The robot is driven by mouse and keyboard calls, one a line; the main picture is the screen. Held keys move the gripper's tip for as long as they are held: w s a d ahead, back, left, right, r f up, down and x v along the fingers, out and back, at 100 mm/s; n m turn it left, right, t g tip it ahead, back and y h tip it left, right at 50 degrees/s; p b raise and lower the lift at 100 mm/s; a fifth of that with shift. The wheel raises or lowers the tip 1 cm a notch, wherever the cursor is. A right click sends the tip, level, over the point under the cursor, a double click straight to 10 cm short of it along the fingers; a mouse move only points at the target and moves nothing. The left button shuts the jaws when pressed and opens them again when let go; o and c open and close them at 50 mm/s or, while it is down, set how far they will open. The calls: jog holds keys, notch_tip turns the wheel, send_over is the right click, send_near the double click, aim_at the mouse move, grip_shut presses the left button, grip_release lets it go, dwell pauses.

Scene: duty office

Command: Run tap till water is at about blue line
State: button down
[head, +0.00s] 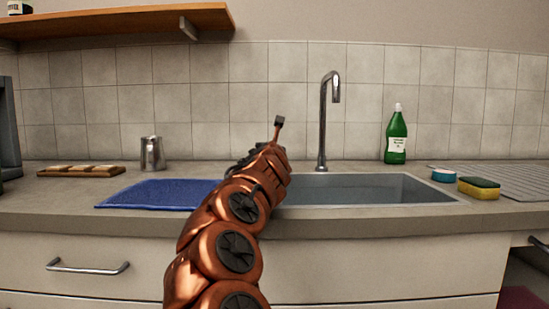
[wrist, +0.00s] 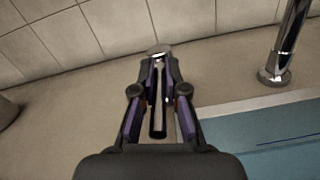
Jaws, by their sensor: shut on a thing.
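The chrome tap (head: 325,115) rises at the back edge of the grey sink (head: 425,190), its spout curved over the basin. No stream shows under the spout. In the wrist view, the tap's base (wrist: 278,70) stands right of my gripper (wrist: 158,68). My gripper is shut on a slim dark rod with a silver end, which looks like the tap lever (wrist: 158,110). The basin wall looks bluish in the wrist view (wrist: 270,140).
A blue mat (head: 150,194) lies left of the sink, with a metal jug (head: 152,154) behind it. A green bottle (head: 396,138), a yellow sponge (head: 479,188) and a blue-and-white round item (head: 443,175) stand right. The tiled wall is close behind my gripper.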

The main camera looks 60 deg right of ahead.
jog(key=shift+r+t+b, duration=0.2)
jog(key=shift+t+b, duration=0.1)
jog(key=shift+b, duration=0.1)
dwell(0.3)
jog(key=c, duration=1.2)
grip_release()
jog(key=shift+f, duration=0.1)
jog(key=shift+s, duration=0.1)
jog(key=shift+s+a+f, duration=0.1)
jog(key=shift+s+a, duration=0.15)
jog(key=shift+a, duration=0.05)
jog(key=shift+v, duration=5.55)
jog(key=shift+r, duration=0.25)
